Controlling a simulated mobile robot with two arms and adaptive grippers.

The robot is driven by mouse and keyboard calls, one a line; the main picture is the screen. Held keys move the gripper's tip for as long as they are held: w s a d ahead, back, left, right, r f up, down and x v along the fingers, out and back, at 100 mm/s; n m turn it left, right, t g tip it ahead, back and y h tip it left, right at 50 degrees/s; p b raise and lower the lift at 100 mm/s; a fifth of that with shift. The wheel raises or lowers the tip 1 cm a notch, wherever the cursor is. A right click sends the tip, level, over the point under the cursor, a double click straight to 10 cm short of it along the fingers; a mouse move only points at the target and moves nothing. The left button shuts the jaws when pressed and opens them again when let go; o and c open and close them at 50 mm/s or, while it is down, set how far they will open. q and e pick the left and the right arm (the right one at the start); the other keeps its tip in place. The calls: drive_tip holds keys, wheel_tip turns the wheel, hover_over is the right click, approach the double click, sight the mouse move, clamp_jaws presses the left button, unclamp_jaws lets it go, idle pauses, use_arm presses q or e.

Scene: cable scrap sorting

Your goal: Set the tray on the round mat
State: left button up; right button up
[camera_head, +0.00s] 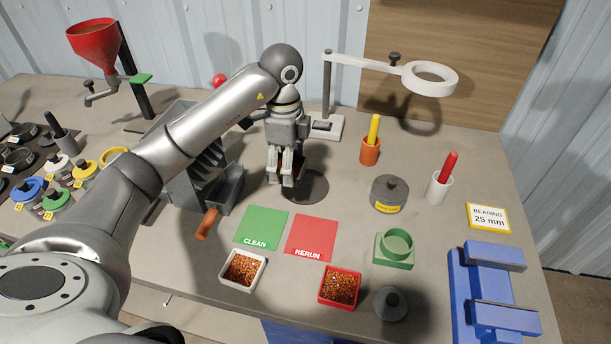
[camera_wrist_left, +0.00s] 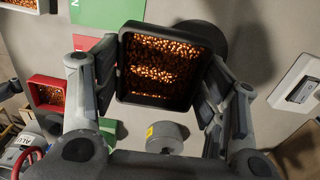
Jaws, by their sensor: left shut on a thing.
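My left gripper (camera_head: 287,182) is shut on a dark square tray (camera_wrist_left: 160,100). The tray holds copper-coloured granules and sits between the fingers in the left wrist view. In the head view the gripper and hand hide most of the tray. The round mat (camera_head: 311,187) is a dark grey disc on the bench, just right of the fingertips. In the wrist view the mat (camera_wrist_left: 206,32) shows partly behind the tray's upper right edge. I cannot tell how large the gap is between tray and mat. My right gripper is not in view.
Green CLEAN (camera_head: 262,225) and red RERUN (camera_head: 312,232) cards lie in front of the mat. White (camera_head: 227,279) and red (camera_head: 322,299) trays of granules stand nearer. A grey machine with a chute (camera_head: 228,188) is left; a lidded grey pot (camera_head: 389,192) is right.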

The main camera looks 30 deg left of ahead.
use_arm(q)
drive_tip(key=p, duration=0.1)
hover_over(305, 185)
wheel_tip(305, 185, down, 7)
drive_tip(key=shift+d+r, duration=0.1)
drive_tip(key=shift+r, duration=0.1)
wheel_tip(305, 185, down, 2)
drive_tip(key=shift+f+p, duration=0.15)
drive_tip(key=shift+p, duration=0.45)
drive_tip(key=shift+f, duration=0.45)
drive_tip(key=shift+f, duration=0.1)
drive_tip(key=o, duration=1.1)
drive_tip(key=shift+c, duration=0.2)
